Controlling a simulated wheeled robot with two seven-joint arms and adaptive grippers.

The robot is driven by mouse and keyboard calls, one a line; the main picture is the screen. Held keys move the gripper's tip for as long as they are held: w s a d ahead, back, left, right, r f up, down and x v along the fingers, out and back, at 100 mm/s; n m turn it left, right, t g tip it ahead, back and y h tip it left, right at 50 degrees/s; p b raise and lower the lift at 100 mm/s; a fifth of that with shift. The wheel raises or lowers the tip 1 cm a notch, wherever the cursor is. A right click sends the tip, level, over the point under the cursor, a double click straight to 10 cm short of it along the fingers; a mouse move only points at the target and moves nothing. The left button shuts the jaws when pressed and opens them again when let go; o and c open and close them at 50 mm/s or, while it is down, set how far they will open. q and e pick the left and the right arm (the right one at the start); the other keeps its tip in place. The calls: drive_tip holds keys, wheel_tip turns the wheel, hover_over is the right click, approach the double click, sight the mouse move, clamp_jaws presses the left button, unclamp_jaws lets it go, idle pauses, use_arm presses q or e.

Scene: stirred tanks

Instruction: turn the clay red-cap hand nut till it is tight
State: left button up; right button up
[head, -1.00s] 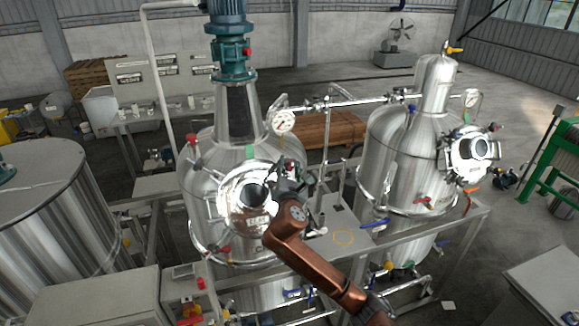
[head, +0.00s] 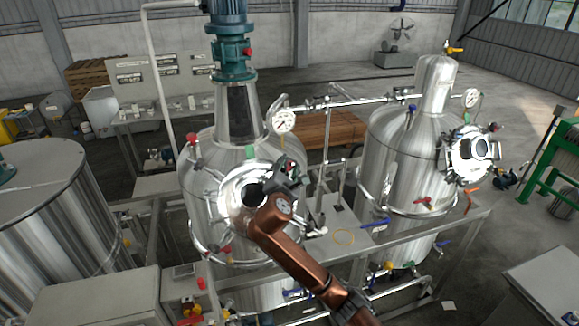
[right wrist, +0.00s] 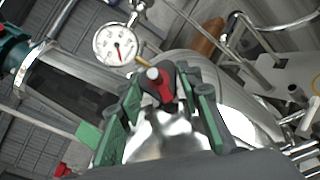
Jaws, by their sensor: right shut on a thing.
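The clay red-cap hand nut (right wrist: 164,88) shows in the right wrist view as a dark knob with a red part and a pale round stud end. It sits at the rim of the shiny round manway lid (head: 232,194) on the middle tank. My right gripper (head: 290,178) is at the upper right of that lid in the head view and mostly covers the nut. In the right wrist view my right gripper (right wrist: 163,92) has its green-padded fingers on both sides of the nut, shut on it. My left gripper is not in view.
A dial gauge (head: 284,122) stands just above the gripper, also in the right wrist view (right wrist: 116,44). Other clamps and red-handled valves ring the lid. A second steel tank (head: 390,160) stands to the right.

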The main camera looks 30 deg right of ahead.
drive_tip(key=shift+m+g+h, duration=0.4)
drive_tip(key=shift+m+g, duration=0.5)
drive_tip(key=shift+m, duration=0.6)
drive_tip(key=o, duration=1.2)
drive_tip(key=v, duration=1.2)
drive_tip(key=shift+w+r, duration=0.1)
drive_tip(key=shift+r, duration=0.1)
